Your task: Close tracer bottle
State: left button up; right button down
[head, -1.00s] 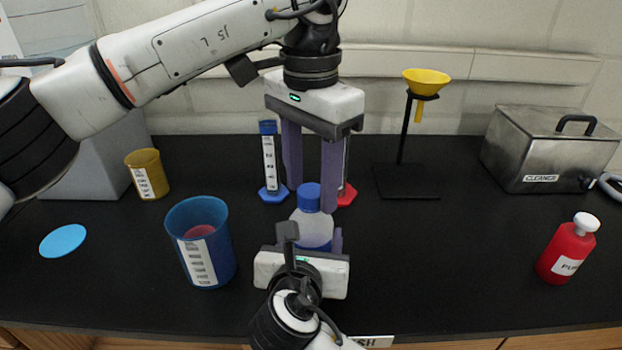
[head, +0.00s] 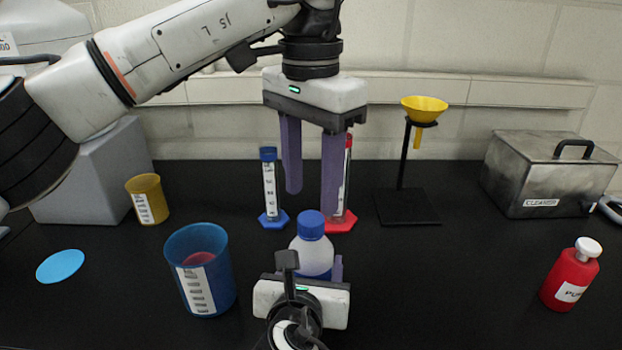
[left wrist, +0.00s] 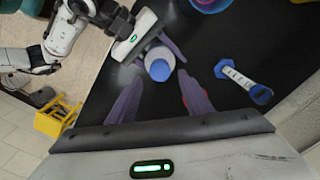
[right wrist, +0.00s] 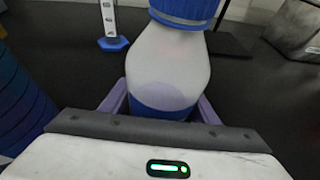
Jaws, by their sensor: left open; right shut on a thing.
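The tracer bottle (head: 312,257) is a whitish translucent bottle with a blue cap (head: 311,224) on its neck. It stands upright at the front middle of the bench. In the right wrist view the bottle (right wrist: 168,65) has a blue lower band, and the cap (right wrist: 186,10) sits on top. My right gripper (head: 312,275) is shut around the bottle's body from the front. My left gripper (head: 312,200) points down, open and empty, above and behind the cap. In the left wrist view the cap (left wrist: 160,70) lies beyond the left fingers (left wrist: 157,98). How tight the cap sits cannot be told.
A blue beaker (head: 203,275) stands left of the bottle. Blue and red graduated cylinders (head: 269,188) (head: 346,185) stand behind. A funnel stand (head: 405,170), cleaner box (head: 550,175) and red bottle (head: 570,280) are at right. A yellow cup (head: 147,200) and blue disc (head: 60,266) are at left.

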pick_arm(q)
jog(key=n, duration=0.6)
jog(key=shift+r, duration=0.25)
jog(key=n, duration=0.4)
jog(key=shift+r+n, duration=0.2)
jog(key=shift+n, duration=0.2)
jog(key=n, duration=0.4)
jog(key=shift+r, duration=0.15)
jog(key=n, duration=0.4)
jog(key=shift+r+n, duration=0.2)
jog(key=shift+n, duration=0.2)
jog(key=n, duration=0.6)
jog(key=shift+r+n, duration=0.25)
jog(key=shift+n, duration=0.05)
jog(key=n, duration=0.4)
jog(key=shift+r+n, duration=0.2)
jog(key=shift+n, duration=0.1)
jog(key=n, duration=0.4)
jog(key=shift+r, duration=0.15)
jog(key=n, duration=0.6)
jog(key=shift+r, duration=0.2)
